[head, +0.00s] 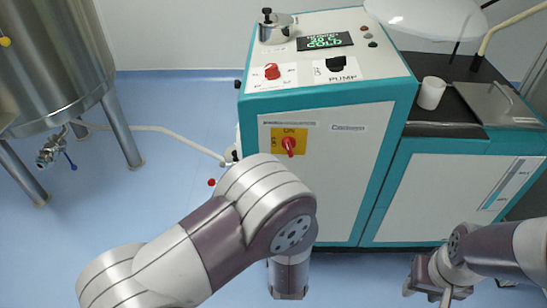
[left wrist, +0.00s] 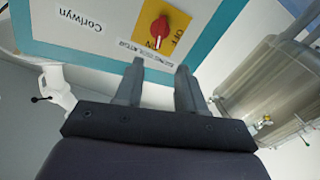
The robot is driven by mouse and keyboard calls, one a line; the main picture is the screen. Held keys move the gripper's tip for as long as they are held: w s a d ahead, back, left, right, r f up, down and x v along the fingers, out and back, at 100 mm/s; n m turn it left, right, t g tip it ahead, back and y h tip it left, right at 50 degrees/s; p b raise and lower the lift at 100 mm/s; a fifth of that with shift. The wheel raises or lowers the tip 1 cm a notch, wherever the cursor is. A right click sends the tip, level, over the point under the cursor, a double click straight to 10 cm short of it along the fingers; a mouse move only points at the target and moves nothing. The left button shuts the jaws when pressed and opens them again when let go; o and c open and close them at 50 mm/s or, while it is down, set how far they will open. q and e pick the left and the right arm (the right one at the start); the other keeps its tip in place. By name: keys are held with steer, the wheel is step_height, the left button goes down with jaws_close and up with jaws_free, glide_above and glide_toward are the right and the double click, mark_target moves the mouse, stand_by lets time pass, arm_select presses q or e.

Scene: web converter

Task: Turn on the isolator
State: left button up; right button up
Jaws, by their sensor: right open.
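The isolator is a red rotary knob (head: 289,146) on a yellow plate (head: 277,140) on the front of the teal and white cabinet (head: 340,165). The knob also shows upside down in the left wrist view (left wrist: 160,27), with ON and OFF lettering beside it; I cannot tell for sure which it points to. My left gripper (left wrist: 161,75) has its fingers apart with nothing between them, and is apart from the knob, which lies beyond the fingertips. In the head view my left gripper is hidden by my arm. My right gripper (head: 428,291) is open and empty at the lower right, far from the knob.
On the cabinet top are another red knob (head: 272,71), a black pump knob (head: 336,63) and a green-lettered display (head: 325,41). A white cup (head: 431,92) stands on the lower unit at right. A steel tank (head: 55,60) stands at left. Blue floor between is mostly clear.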

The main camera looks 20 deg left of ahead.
mark_target(288, 149)
arm_select(q)
steer(key=b+x, duration=0.2)
steer(key=x, duration=0.9)
steer(key=shift+f, duration=0.15)
steer(key=shift+w+a, duration=0.1)
steer(key=shift+w, duration=0.5)
